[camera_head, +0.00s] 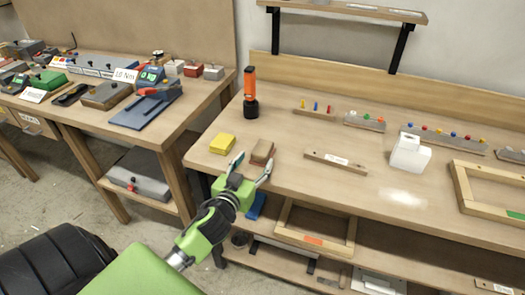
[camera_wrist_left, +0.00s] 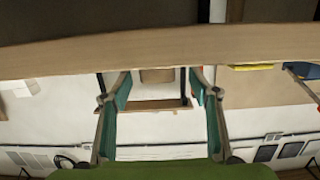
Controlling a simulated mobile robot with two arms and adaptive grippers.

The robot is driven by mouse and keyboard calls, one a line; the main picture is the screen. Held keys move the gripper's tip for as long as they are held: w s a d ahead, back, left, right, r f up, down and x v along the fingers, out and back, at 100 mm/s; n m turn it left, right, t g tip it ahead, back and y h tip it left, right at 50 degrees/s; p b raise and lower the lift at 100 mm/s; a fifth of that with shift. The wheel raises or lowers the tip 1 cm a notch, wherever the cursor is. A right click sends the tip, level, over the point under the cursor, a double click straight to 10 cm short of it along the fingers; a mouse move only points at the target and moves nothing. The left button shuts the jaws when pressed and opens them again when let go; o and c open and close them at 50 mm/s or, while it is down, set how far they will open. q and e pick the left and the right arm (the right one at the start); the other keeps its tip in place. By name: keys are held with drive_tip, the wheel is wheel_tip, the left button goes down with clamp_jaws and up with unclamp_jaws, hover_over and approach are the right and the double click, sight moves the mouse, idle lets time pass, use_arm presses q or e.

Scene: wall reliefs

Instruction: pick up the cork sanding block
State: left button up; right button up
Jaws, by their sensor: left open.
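The cork sanding block (camera_head: 262,151) is a small brown block lying on the workbench (camera_head: 330,185) near its front edge. My left gripper (camera_head: 252,168) is open and empty just in front of it, with its two fingertips spread at the bench edge. In the left wrist view a brown block (camera_wrist_left: 157,75) shows between and beyond the open fingers of my left gripper (camera_wrist_left: 160,85), partly hidden by the bench edge. No contact with the block is visible. My right gripper is not in view.
A yellow block (camera_head: 222,143) lies close to the left of the cork block, and an orange and black flashlight (camera_head: 250,92) stands behind. A wooden strip (camera_head: 336,162) lies to the right. The bench's front edge (camera_wrist_left: 160,48) crosses the wrist view. A lower shelf holds frames.

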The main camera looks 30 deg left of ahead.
sight(263, 150)
use_arm(q)
drive_tip(key=shift+r+p+x, duration=0.2)
drive_tip(key=shift+p+x, duration=0.1)
drive_tip(key=shift+x, duration=1.35)
drive_tip(key=shift+r+p+x, duration=0.2)
drive_tip(key=shift+p+x, duration=0.1)
drive_tip(key=shift+x, duration=1.35)
drive_tip(key=shift+d, duration=0.15)
drive_tip(key=shift+c, duration=0.5)
drive_tip(key=c, duration=1.2)
